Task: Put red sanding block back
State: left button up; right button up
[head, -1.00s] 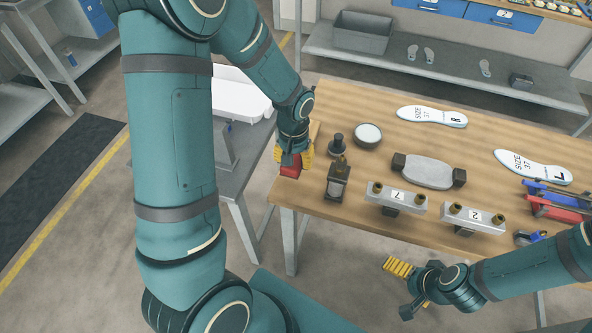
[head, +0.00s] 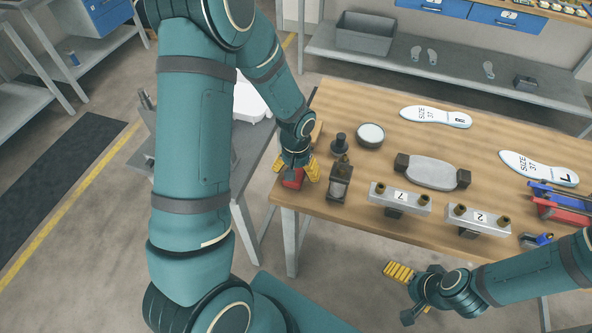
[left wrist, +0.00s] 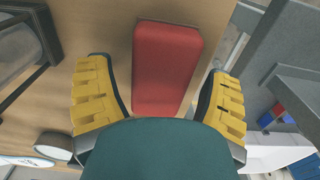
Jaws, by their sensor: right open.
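The red sanding block (head: 293,179) is at the near left corner of the wooden bench, partly hidden by my left gripper in the head view. My left gripper (head: 296,168) is open above it, with its yellow fingers spread. In the left wrist view the red block (left wrist: 167,65) lies between the two fingers, with a gap on each side. My right gripper (head: 408,293) is open and empty in front of the bench's near edge.
A dark-framed holder (head: 340,180) stands close right of the block, with a dark knobbed tool (head: 338,144) and a round dish (head: 370,134) behind. Fixtures 7 (head: 400,197) and 2 (head: 478,217) line the front. White insoles (head: 436,117) lie farther back.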

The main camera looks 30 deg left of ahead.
pick_arm(q)
jog(key=shift+r, duration=0.15)
jog(key=shift+r, duration=0.25)
notch_tip(320, 180, up, 12)
jog(key=p, duration=0.2)
jog(key=shift+f, duration=0.2)
jog(key=shift+s, duration=0.1)
dwell(0.4)
